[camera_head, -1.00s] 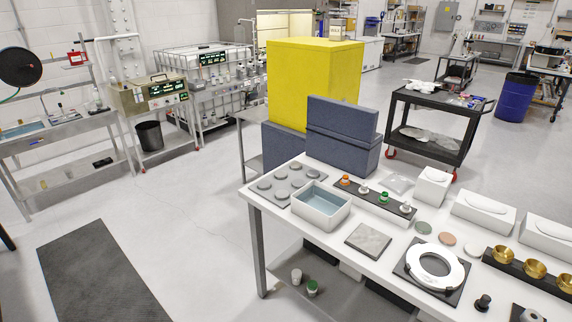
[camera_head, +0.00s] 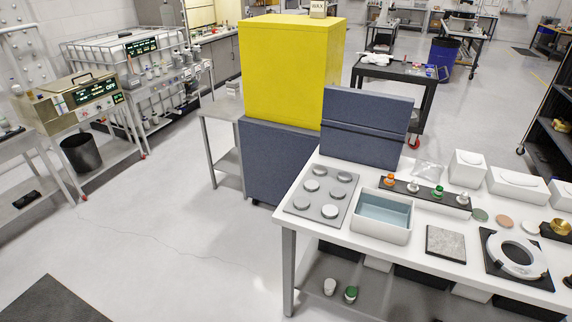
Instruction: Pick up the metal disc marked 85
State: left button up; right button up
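Several round metal discs (camera_head: 337,193) sit in two columns on a grey plate (camera_head: 347,211) at the left end of the white table (camera_head: 398,256). Their markings are too small to read, so I cannot tell which disc is marked 85. Neither of my grippers shows in the head view.
A white tray with a blue-grey inside (camera_head: 381,234) stands right of the plate. A dark blue foam case (camera_head: 365,128) stands behind the plate. A black strip with coloured knobs (camera_head: 425,192), a stone tile (camera_head: 446,243) and a white ring (camera_head: 514,256) lie further right.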

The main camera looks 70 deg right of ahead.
aim_at(318, 170)
jog(key=i, duration=1.25)
jog(key=z, duration=1.8)
